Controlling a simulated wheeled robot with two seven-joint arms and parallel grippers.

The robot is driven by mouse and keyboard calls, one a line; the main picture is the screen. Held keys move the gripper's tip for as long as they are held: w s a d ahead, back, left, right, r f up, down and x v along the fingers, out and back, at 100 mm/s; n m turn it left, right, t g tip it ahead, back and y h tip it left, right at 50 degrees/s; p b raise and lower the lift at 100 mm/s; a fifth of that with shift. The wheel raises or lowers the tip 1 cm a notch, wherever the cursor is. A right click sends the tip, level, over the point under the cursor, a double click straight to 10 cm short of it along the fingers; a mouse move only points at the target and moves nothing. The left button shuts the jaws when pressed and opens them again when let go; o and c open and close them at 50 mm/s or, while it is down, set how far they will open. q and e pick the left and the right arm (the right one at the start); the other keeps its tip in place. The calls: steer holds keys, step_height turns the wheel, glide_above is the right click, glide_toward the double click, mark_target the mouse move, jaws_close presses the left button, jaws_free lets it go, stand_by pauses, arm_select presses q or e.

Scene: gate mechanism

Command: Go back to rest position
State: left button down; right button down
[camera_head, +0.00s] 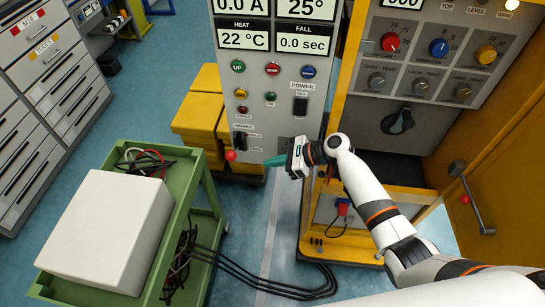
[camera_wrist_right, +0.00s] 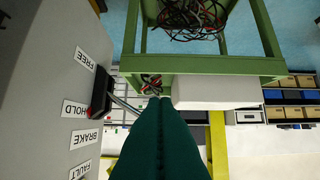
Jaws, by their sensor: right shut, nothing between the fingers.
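My right gripper (camera_head: 268,162) reaches in from the right in the head view, with its teal fingers pointing left in front of the grey control panel (camera_head: 262,185). In the right wrist view its teal fingers (camera_wrist_right: 160,101) are together with nothing between them. A lever with a red ball knob (camera_head: 231,155) sticks out of the panel, left of the fingertips and apart from them. In the right wrist view the lever's black base (camera_wrist_right: 100,92) is beside labels reading FREE, HOLD, BRAKE and FAULT. My left gripper is not in view.
A green cart (camera_head: 185,215) with a white box (camera_head: 105,232) and cables stands at the left. A second panel (camera_head: 430,60) with knobs and a crank (camera_head: 470,195) are at the right. Black cables cross the blue floor.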

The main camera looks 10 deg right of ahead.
steer(key=shift+w, duration=0.1)
steer(key=s+d+f+n+h+b, duration=0.1)
steer(key=s+d+f+n+h, duration=0.2)
steer(key=s+f, duration=0.55)
steer(key=s+d+f+n+g+h, duration=0.1)
steer(key=s+d+f+n+h, duration=0.2)
steer(key=f, duration=1)
steer(key=s+d+f+n+h+b, duration=0.1)
steer(key=s+d+f+n+h, duration=0.2)
steer(key=s+f, duration=0.65)
steer(key=s+d+f+n+h, duration=0.1)
steer(key=s+f+n, duration=0.3)
steer(key=s, duration=0.5)
steer(key=s+d+f+n+g+b, duration=0.1)
steer(key=s+d+f+n, duration=0.1)
steer(key=s+f+n, duration=0.3)
steer(key=s+d+f+n+g+h+b, duration=0.1)
steer(key=s+f+n, duration=0.3)
steer(key=s, duration=0.9)
steer(key=shift+s+d+f+n+h, duration=0.25)
steer(key=shift+d+n, duration=0.35)
steer(key=shift+n, duration=0.5)
steer(key=shift+s, duration=0.1)
